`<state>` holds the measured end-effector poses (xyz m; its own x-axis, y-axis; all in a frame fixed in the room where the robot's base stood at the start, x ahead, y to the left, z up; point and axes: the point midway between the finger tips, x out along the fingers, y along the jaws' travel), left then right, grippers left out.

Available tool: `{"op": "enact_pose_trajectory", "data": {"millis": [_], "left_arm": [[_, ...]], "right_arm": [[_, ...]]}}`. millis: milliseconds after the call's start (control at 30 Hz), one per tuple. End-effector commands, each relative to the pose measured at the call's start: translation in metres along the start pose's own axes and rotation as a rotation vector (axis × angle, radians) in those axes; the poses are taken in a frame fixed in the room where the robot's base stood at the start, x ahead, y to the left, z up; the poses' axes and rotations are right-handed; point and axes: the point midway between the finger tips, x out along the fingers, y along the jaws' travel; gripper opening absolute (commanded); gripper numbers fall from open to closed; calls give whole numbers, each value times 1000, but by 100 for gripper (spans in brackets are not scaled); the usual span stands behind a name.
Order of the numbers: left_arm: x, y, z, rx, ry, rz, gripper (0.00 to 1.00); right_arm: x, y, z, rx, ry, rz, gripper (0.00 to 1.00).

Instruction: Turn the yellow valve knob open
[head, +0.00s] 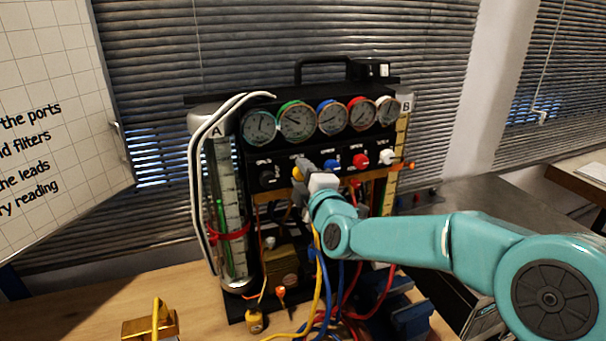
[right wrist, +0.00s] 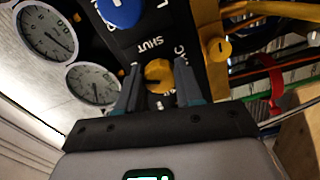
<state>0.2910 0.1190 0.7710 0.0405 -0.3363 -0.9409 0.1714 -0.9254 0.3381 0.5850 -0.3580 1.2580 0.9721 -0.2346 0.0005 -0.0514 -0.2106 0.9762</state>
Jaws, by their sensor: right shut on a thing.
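The yellow valve knob (right wrist: 158,74) sits on the black panel of the gauge rig, with the word SHUT printed beside it. My right gripper (right wrist: 159,82) has one finger on each side of the knob and is shut on it. In the head view the knob (head: 297,173) is mostly hidden by my right gripper (head: 303,170), whose arm comes in from the right. The knob's pointer angle is hard to read. My left gripper is not in view.
A black knob (head: 267,178) is left of the yellow one; blue (head: 332,163), red (head: 360,159) and white (head: 387,156) knobs are to its right. Several gauges (head: 297,121) sit above. Hoses (head: 322,285) hang below the arm. A glass tube (head: 229,210) stands at left.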

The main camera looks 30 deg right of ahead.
Motion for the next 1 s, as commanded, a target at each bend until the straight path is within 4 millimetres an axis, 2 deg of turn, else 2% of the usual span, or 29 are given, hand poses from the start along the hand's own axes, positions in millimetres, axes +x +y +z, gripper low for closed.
{"op": "enact_pose_trajectory", "data": {"millis": [200, 500, 1000], "left_arm": [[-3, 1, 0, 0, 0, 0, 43], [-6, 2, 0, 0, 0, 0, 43], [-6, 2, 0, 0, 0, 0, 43]], "right_arm": [[0, -3, -1, -172, 3, -9, 5], [-1, -5, -1, -330, 5, -11, 5], [-1, -7, -1, -393, 6, -14, 5]]}}
